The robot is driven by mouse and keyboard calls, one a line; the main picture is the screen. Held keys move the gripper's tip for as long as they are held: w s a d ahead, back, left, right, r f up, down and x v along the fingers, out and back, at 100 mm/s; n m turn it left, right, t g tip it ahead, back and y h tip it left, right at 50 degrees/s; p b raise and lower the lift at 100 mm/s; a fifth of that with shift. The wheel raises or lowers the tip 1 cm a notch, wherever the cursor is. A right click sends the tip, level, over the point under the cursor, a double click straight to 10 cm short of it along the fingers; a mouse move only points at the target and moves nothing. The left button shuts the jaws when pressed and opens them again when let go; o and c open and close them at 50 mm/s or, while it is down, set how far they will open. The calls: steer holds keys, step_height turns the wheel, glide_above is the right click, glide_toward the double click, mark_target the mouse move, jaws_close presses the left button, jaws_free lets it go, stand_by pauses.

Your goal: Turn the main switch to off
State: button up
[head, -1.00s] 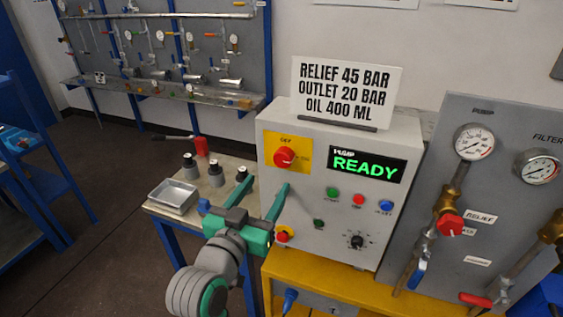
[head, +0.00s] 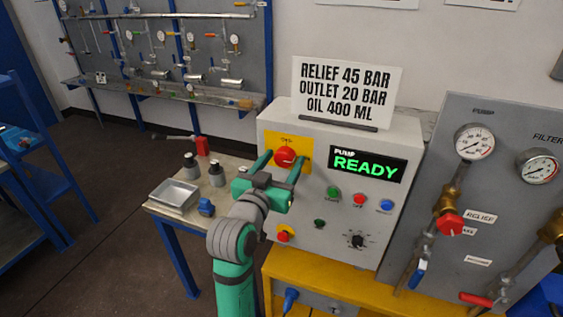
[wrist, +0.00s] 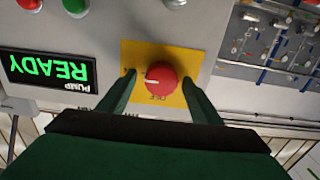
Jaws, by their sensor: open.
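The main switch is a red round knob (head: 285,155) on a yellow plate on the front of the grey control box (head: 330,200). It also shows in the wrist view (wrist: 161,77), upside down, with its white mark pointing left there, towards the ON side; the OFF label sits above the knob in the head view. My gripper (head: 287,158) is open, with one green finger on either side of the knob. A gap shows between the knob and each finger in the wrist view. How far the fingertips are from the plate is hard to tell.
The lit READY display (head: 366,164) is right of the switch, with several buttons below it. A sign (head: 346,93) stands on the box. A side table with a metal tray (head: 174,195) is left. A gauge panel (head: 485,220) with valves is right.

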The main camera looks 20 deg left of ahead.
steer(key=shift+a, duration=0.1)
steer(key=c, duration=1.1)
steer(key=shift+o, duration=0.2)
steer(key=shift+n, duration=0.3)
steer(key=n, duration=0.8)
steer(key=shift+n, duration=0.4)
steer(key=n, duration=0.4)
steer(key=shift+a+n, duration=0.1)
steer(key=shift+n, duration=0.2)
steer(key=shift+f+n, duration=0.1)
steer(key=shift+n, duration=1.8)
